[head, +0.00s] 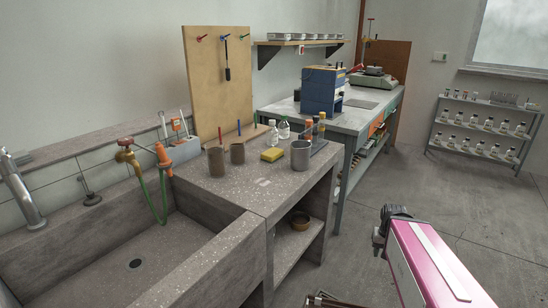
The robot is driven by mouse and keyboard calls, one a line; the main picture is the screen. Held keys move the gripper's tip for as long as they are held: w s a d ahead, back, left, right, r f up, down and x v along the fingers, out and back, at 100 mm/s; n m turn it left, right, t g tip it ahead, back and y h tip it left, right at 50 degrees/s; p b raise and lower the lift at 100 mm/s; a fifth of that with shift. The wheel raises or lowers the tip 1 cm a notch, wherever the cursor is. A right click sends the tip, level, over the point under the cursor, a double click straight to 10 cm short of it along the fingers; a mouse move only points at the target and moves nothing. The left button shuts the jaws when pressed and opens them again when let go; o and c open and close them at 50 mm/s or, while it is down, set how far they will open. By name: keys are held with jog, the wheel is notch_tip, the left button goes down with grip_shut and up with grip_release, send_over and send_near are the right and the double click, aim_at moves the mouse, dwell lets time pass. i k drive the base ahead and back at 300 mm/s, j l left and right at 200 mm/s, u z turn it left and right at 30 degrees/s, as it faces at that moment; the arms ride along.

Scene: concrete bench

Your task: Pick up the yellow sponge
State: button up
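My pink and white arm is at the lower right, well away from the sponge. A dark metal part at the bottom edge looks like part of my gripper (326,301). It is mostly cut off, so its opening does not show. It is low and in front of the bench.
A concrete sink (110,285) with taps is at the left. A pegboard (217,80) rises behind. The bench top's front is mostly clear.

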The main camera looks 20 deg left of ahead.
aim_at(272, 155)
jog(key=k+l+u, duration=0.3)
jog(key=u, duration=0.15)
jog(key=k+l+u, duration=0.4)
jog(key=i+j, duration=0.05)
